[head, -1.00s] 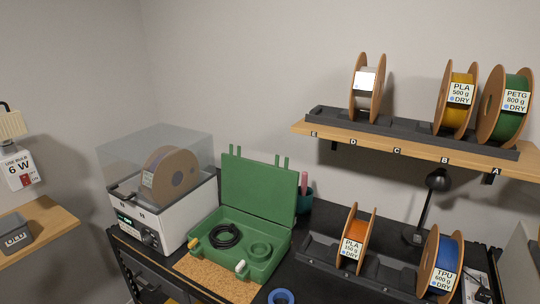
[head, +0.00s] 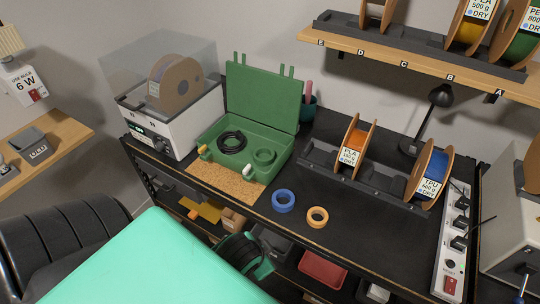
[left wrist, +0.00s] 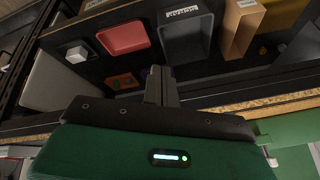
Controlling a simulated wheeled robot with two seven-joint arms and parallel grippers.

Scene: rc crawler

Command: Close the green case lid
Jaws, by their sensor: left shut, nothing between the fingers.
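The green case (head: 215,160) sits open on the dark workbench in the head view. Its lid (head: 263,97) stands upright along the back edge, leaning slightly back. A tan latch and a white latch show at the front corners. My left gripper (left wrist: 160,85) shows in the left wrist view, shut and empty, with the lower shelf's bins beyond it. It is apart from the lid. The fingertips are not visible in the head view. My right gripper is in neither view.
A dryer box (head: 175,115) stands just left of the case. Right of it are a spool rack (head: 315,175) and a pink-handled tool in a cup (head: 308,105). Blue (head: 283,200) and orange (head: 317,217) rings lie in front. A shelf (head: 420,67) hangs above right.

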